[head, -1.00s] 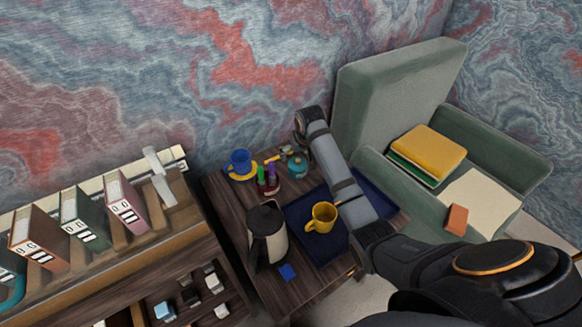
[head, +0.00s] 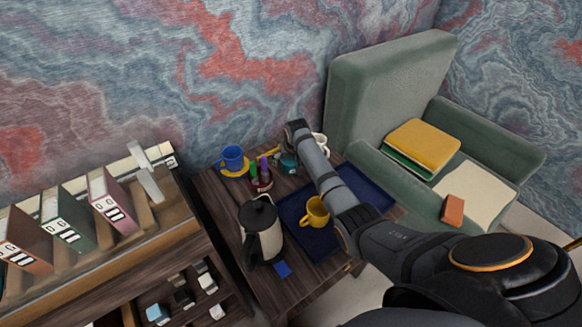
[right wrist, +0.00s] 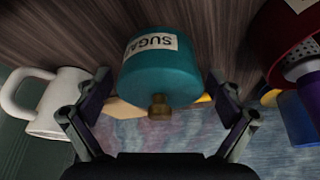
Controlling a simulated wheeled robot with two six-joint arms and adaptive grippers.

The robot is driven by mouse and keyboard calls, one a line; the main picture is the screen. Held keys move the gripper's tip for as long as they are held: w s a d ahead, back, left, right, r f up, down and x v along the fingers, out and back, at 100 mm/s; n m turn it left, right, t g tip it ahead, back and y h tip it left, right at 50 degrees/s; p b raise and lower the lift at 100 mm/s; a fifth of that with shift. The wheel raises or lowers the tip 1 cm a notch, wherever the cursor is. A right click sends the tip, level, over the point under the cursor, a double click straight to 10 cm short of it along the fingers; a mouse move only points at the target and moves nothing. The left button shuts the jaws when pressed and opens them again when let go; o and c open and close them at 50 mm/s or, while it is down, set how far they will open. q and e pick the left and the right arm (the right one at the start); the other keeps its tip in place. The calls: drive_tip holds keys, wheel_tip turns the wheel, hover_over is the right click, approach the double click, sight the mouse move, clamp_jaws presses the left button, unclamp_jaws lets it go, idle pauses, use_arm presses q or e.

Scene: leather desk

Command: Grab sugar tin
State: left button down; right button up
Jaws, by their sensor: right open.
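The sugar tin (head: 288,163) is a small teal round tin on the dark wood side table, partly covered by my right arm in the head view. In the right wrist view the tin (right wrist: 158,80) shows a cream label reading "SUGA" and a brownish knob. My right gripper (right wrist: 160,92) is open, one finger on each side of the tin, with a visible gap at each side. My left gripper is not in view.
A white mug (head: 320,143) stands just right of the tin. A dark red holder (head: 261,182) with coloured items and a blue cup (head: 233,160) stand to its left. A yellow mug (head: 316,212) on a blue tray (head: 355,185) and a kettle (head: 262,230) stand nearer.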

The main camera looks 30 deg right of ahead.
drive_tip(key=c, duration=1.6)
drive_tip(key=shift+r, duration=0.1)
